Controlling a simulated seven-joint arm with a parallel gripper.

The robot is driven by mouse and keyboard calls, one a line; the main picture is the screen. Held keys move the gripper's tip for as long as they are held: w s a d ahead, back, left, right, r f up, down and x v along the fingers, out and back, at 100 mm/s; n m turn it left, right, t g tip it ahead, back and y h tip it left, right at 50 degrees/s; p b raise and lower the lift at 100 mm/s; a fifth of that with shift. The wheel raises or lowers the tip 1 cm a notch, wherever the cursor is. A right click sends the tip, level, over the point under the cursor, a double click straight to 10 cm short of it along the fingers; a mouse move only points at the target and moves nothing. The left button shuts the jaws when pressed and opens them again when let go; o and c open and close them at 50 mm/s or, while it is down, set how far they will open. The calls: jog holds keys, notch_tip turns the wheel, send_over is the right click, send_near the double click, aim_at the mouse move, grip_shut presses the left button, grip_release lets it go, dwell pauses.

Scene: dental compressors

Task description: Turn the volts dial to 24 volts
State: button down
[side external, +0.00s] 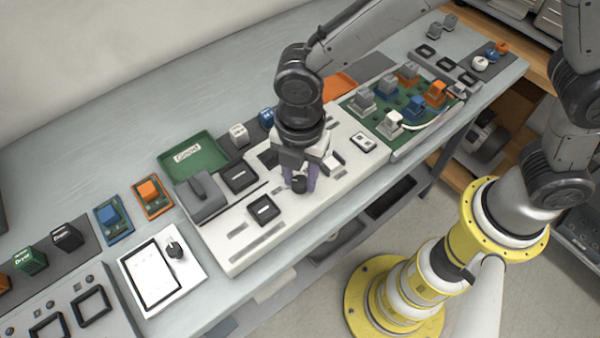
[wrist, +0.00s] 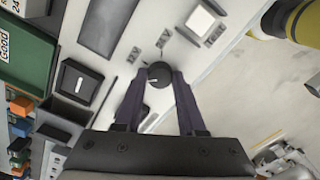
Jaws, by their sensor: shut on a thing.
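A round black dial (side external: 299,184) sits on the white panel (side external: 225,243) of the long bench unit. My gripper (side external: 300,178) points down over it, with purple fingers on either side. In the wrist view my gripper (wrist: 160,77) is closed around the same dial (wrist: 159,73), one finger on its left and one on its right. A small white pointer mark shows on the dial. Another black knob (side external: 175,250) sits beside a white screen panel at the lower left, with no label readable.
A green tray (side external: 194,155) labelled "Good" lies left of the unit. Black square sockets (side external: 263,210) and a white block (side external: 332,161) are near the dial. A green board (side external: 385,118) with coloured connectors lies to the right.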

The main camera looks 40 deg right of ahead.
aim_at(300, 181)
jog(key=m, duration=0.5)
jog(key=shift+m, duration=0.3)
jog(key=m, duration=0.5)
jog(key=shift+r, duration=0.1)
jog(key=m, duration=0.5)
jog(key=shift+m, duration=2.6)
jog(key=c, duration=0.5)
grip_release()
notch_tip(300, 181, up, 14)
